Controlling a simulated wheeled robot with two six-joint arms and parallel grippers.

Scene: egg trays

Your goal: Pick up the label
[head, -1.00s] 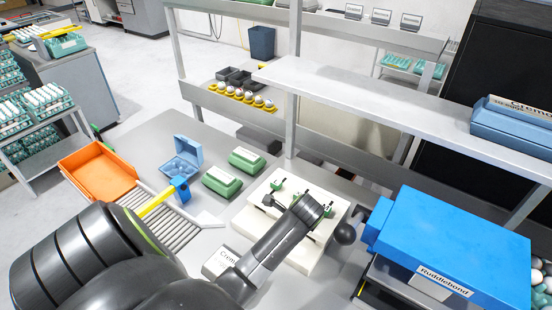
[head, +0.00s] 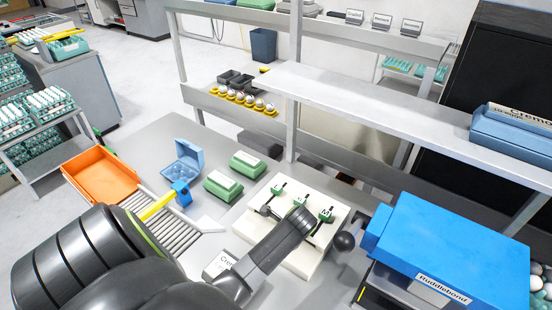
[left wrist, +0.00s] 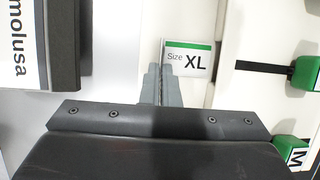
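The label (left wrist: 189,60) shows in the left wrist view as a small white card with a green top band and "Size XL" in black. My left gripper (left wrist: 160,72) has its narrow grey fingers close together at the label's left edge, and they appear shut on that edge. The exact contact is hard to see. In the head view my left arm reaches over the white board (head: 302,263), and its fingers and the label are hidden behind the arm. My right gripper is not in view.
Green blocks, one marked M (head: 326,215), sit on the board. Green egg boxes (head: 222,185), a blue carton (head: 186,160) and an orange tray (head: 98,175) stand to the left. A blue machine (head: 450,245) stands close on the right. A metal shelf (head: 380,105) runs behind.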

